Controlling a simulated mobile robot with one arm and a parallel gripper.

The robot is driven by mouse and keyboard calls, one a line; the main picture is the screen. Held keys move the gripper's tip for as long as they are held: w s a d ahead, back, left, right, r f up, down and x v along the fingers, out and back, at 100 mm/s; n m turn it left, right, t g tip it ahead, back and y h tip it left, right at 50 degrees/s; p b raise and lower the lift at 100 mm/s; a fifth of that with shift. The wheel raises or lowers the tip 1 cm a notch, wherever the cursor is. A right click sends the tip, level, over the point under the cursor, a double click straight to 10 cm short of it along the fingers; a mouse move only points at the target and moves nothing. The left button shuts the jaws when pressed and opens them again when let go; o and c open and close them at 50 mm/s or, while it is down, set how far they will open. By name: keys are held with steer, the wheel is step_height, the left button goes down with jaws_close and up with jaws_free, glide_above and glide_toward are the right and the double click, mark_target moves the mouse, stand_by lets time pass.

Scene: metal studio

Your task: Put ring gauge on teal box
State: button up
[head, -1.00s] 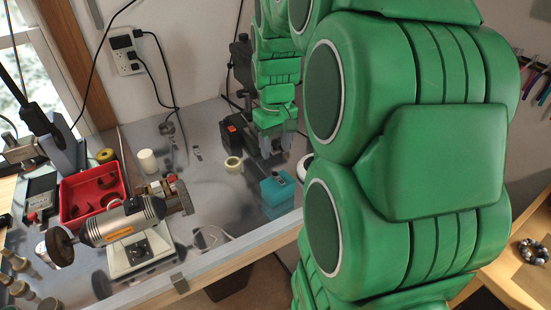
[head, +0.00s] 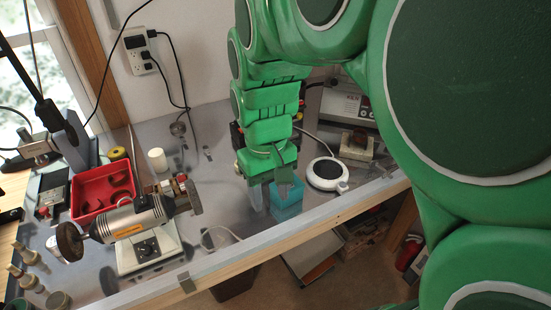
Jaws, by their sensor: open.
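The teal box (head: 291,201) stands near the front edge of the metal bench, right of centre in the head view. My gripper (head: 270,197) points down right at the box, its two pale fingers spread apart. The right finger overlaps the box in the picture, and the left finger shows just left of it. I cannot tell whether the fingers touch the box. I cannot make out the ring gauge; it may be hidden by my gripper or too small to tell. No held thing shows between the fingers.
A white round-topped device (head: 327,173) stands close to the right of the box. A bench motor (head: 133,222) and a red tray (head: 103,194) are at the left. A white cylinder (head: 157,160) stands behind them. The bench's front edge (head: 260,242) is close to my gripper.

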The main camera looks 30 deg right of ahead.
steer(key=s+a+f, duration=0.1)
steer(key=s+a, duration=0.1)
steer(key=s, duration=0.3)
steer(key=s+a+f, duration=0.1)
steer(key=s+a, duration=0.1)
steer(key=s, duration=0.4)
steer(key=shift+s+f+g, duration=0.2)
steer(key=shift+f+g, duration=0.05)
steer(key=shift+g, duration=0.15)
